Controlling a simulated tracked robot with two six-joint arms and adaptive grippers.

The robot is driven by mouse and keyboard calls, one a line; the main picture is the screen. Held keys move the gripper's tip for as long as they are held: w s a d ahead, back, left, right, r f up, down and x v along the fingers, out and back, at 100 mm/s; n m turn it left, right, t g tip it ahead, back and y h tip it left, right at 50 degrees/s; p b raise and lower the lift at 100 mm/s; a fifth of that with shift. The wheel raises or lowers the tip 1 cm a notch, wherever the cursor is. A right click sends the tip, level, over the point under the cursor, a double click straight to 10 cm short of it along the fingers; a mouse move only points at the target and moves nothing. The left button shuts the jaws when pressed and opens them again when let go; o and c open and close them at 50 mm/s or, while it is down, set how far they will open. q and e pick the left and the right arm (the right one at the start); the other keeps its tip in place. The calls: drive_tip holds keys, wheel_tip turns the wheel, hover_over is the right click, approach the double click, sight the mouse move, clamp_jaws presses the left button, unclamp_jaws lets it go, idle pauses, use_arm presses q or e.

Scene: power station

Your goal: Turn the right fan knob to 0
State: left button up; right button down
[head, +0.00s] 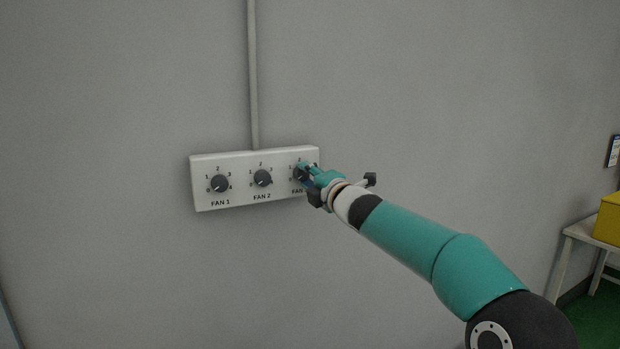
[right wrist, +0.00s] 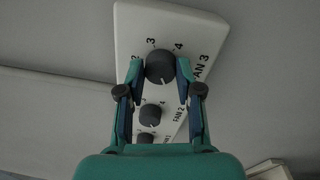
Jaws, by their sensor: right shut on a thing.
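A white panel (head: 240,201) on the wall carries three dark round knobs in a row, labelled FAN 1, FAN 2 and FAN 3. The right fan knob (head: 298,174), FAN 3, is partly covered by my right gripper (head: 306,174) in the head view. In the right wrist view the same knob (right wrist: 160,66) sits between the two fingertips of my right gripper (right wrist: 159,74), which is shut on it. Its pale mark points toward the bottom of that picture. The 2, 3 and 4 show around it; its 0 cannot be made out there. My left gripper is not in view.
The FAN 1 knob (head: 220,184) and FAN 2 knob (head: 263,178) are to the left, clear of the gripper. A conduit (head: 253,80) runs up from the panel. A yellow box (head: 607,220) stands on a white table (head: 580,232) at far right.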

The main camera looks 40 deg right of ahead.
drive_tip(key=c, duration=1.1)
unclamp_jaws()
drive_tip(key=shift+w+a+f, duration=0.1)
drive_tip(key=shift+f, duration=0.3)
drive_tip(key=shift+c, duration=0.2)
drive_tip(key=o, duration=0.4)
drive_tip(key=shift+r, duration=0.2)
drive_tip(key=shift+s+r, duration=0.1)
drive_tip(key=shift+s, duration=0.1)
drive_tip(key=v, duration=1.1)
drive_tip(key=shift+s+f, duration=0.25)
drive_tip(key=shift+s, duration=0.1)
